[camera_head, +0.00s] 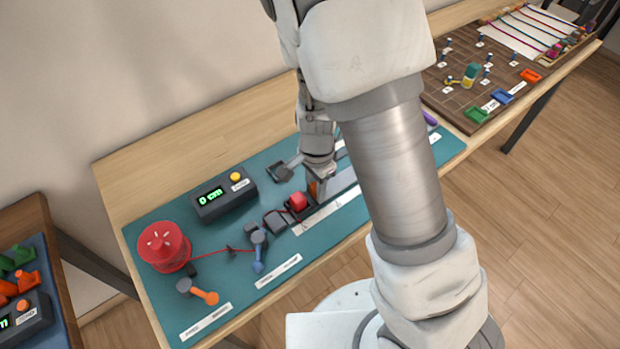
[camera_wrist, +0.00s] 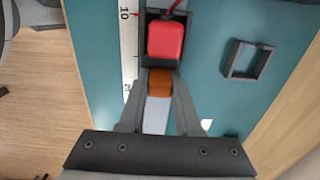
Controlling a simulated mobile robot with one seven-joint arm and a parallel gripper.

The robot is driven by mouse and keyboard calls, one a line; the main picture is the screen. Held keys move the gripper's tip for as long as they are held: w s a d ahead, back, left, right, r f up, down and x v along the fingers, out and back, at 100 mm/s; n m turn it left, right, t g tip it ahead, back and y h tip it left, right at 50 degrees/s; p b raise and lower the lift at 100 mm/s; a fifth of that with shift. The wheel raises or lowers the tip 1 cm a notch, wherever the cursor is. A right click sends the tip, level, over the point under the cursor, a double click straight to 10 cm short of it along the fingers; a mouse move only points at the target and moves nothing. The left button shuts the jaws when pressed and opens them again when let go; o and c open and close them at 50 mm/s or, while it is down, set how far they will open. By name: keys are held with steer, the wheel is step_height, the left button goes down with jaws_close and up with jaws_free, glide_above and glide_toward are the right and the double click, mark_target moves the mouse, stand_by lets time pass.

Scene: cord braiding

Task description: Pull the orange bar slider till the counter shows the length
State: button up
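The orange bar slider (camera_wrist: 160,83) sits on a rail just below the red block in the wrist view. A small part of it (camera_head: 313,189) shows in the head view beside my gripper (camera_head: 320,184). In the wrist view the fingers of my gripper (camera_wrist: 160,76) stand on both sides of the bar, with no clear gap, and appear shut on it. The counter (camera_head: 222,195) is a dark box with a yellow button and reads 0 cm in green. The red block (camera_wrist: 166,40) has a red cord at its top and also shows in the head view (camera_head: 298,201).
A white ruler strip (camera_wrist: 129,50) runs along the rail. A red spool (camera_head: 164,247) stands at the left of the teal mat (camera_head: 150,310), its cord running past a blue-handled lever (camera_head: 258,250). An orange-handled lever (camera_head: 200,292) is in front. A dark square frame (camera_wrist: 248,60) lies beside the rail.

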jaws_close()
steer(key=w+d+b, duration=0.1)
steer(key=w+d, duration=0.3)
steer(key=d, duration=0.1)
steer(key=w+d+b, duration=0.1)
steer(key=w+d, duration=0.2)
steer(key=d, duration=0.3)
steer(key=w+d+b, duration=0.1)
steer(key=w+d, duration=0.3)
steer(key=d, duration=0.2)
steer(key=shift+w+d, duration=0.15)
steer(key=shift+w, duration=0.2)
steer(key=shift+w+d, duration=0.35)
steer(key=shift+d, duration=0.2)
steer(key=shift+w+d, duration=0.75)
steer(key=shift+d, duration=0.35)
steer(key=shift+w+d, duration=0.75)
steer(key=shift+d, duration=0.35)
steer(key=shift+w+d, duration=0.75)
steer(key=shift+d, duration=0.35)
steer(key=o, duration=0.5)
jaws_free()
steer(key=shift+o, duration=0.2)
